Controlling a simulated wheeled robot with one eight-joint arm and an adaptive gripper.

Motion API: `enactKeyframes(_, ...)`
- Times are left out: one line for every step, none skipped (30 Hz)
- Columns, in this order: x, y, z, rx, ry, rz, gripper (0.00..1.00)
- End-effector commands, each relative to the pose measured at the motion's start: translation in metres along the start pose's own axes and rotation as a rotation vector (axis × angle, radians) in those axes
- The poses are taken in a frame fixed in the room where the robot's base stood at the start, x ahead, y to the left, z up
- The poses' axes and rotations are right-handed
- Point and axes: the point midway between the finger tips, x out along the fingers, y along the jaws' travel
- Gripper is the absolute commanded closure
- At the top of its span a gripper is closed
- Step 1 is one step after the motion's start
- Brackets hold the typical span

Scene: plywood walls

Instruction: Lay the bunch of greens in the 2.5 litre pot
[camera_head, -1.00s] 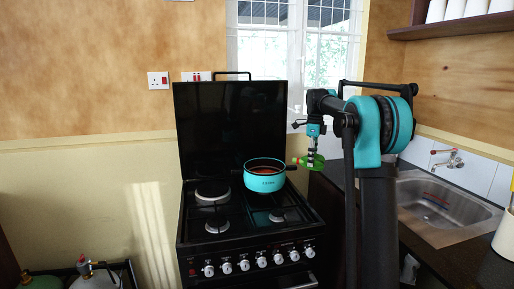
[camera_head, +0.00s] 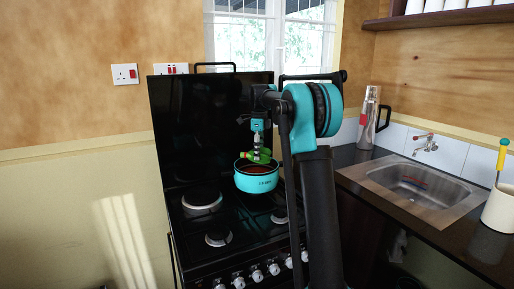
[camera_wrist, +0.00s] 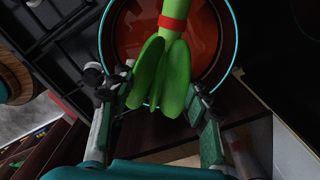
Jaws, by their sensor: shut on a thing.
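The turquoise pot (camera_head: 257,183) stands on a back burner of the black stove, and its reddish-brown inside (camera_wrist: 207,45) shows in the wrist view. My gripper (camera_head: 259,152) is over the pot, pointing down, shut on the bunch of greens (camera_head: 264,158). In the wrist view the greens (camera_wrist: 174,75) are bright green with a red band, and lie between the fingers of my gripper (camera_wrist: 160,94). The banded end reaches across the pot opening, and the leafy end is toward the wrist. I cannot tell whether the greens touch the pot.
The stove (camera_head: 205,225) has other burners free, and its raised black lid (camera_head: 190,120) stands close behind. To the right are a steel sink (camera_head: 415,190), a metal flask (camera_head: 368,115) and a white utensil holder (camera_head: 500,208). My arm hides part of the stove's right side.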

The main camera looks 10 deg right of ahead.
Motion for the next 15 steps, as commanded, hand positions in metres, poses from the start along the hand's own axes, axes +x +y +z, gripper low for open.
enactKeyframes(0.006, 0.000, 0.000, 0.000, 0.000, 0.000, 0.84)
enactKeyframes(0.009, 0.000, 0.000, 0.000, 0.000, 0.000, 0.84)
enactKeyframes(0.013, 0.000, 0.000, 0.000, 0.000, 0.000, 0.84)
enactKeyframes(0.016, 0.000, 0.000, 0.000, 0.000, 0.000, 0.84)
enactKeyframes(0.019, 0.000, 0.000, 0.000, 0.000, 0.000, 0.84)
enactKeyframes(0.022, 0.000, 0.000, 0.000, 0.000, 0.000, 0.84)
enactKeyframes(0.024, 0.000, 0.000, 0.000, 0.000, 0.000, 0.84)
enactKeyframes(0.026, 0.000, 0.000, 0.000, 0.000, 0.000, 0.84)
enactKeyframes(0.028, 0.000, 0.000, 0.000, 0.000, 0.000, 0.84)
enactKeyframes(0.029, 0.000, 0.000, 0.000, 0.000, 0.000, 0.84)
enactKeyframes(0.030, 0.000, 0.000, 0.000, 0.000, 0.000, 0.84)
enactKeyframes(0.031, 0.000, 0.000, 0.000, 0.000, 0.000, 0.84)
enactKeyframes(0.031, 0.000, 0.000, 0.000, 0.000, 0.000, 0.84)
enactKeyframes(0.032, 0.000, 0.000, 0.000, 0.000, 0.000, 0.84)
enactKeyframes(0.032, 0.000, 0.000, 0.000, 0.000, 0.000, 0.84)
